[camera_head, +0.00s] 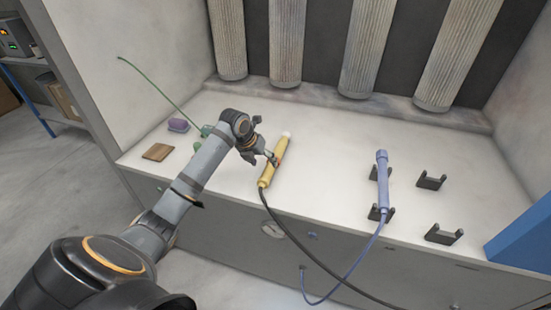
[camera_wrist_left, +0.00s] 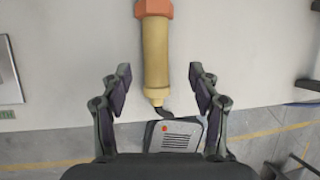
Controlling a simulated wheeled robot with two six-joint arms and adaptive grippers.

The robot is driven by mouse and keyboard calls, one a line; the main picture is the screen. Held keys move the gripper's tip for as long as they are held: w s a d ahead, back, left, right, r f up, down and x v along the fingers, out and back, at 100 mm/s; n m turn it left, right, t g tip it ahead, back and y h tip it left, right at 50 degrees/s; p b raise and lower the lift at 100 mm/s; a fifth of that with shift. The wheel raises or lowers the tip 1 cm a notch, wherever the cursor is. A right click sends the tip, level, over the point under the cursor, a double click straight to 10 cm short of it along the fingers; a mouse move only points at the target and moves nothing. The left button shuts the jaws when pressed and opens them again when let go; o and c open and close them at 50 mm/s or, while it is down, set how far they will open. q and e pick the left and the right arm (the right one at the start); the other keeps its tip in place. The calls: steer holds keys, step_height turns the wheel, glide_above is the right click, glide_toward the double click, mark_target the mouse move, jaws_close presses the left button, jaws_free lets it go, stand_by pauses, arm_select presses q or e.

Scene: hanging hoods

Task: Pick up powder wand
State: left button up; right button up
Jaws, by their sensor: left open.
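A yellow wand (camera_head: 269,171) with a pale tip and a black cable lies on the white bench near its front edge. In the left wrist view the wand (camera_wrist_left: 156,55) shows its orange collar at the top and its cable end at the bottom. My left gripper (camera_head: 263,149) is open beside and over the wand. In the left wrist view its fingers (camera_wrist_left: 160,85) stand on either side of the wand's lower part, with gaps on both sides. A blue wand (camera_head: 382,178) with a blue cable rests in black cradles to the right. My right gripper is out of view.
Empty black cradles (camera_head: 431,181) stand right of the blue wand. A purple block (camera_head: 178,125) and a brown square (camera_head: 157,152) lie at the left, near a thin green rod (camera_head: 160,90). Pleated filters (camera_head: 287,45) hang along the back. The bench middle is clear.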

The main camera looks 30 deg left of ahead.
mark_target(267, 169)
arm_select(q)
steer(key=shift+w+d+f, duration=0.1)
steer(key=shift+w+f, duration=0.2)
steer(key=shift+f, duration=0.8)
steer(key=p+x, duration=0.1)
steer(key=x, duration=0.3)
steer(key=shift+f, duration=0.3)
steer(key=shift+a+r, duration=0.1)
steer(key=shift+a, duration=0.1)
jaws_close()
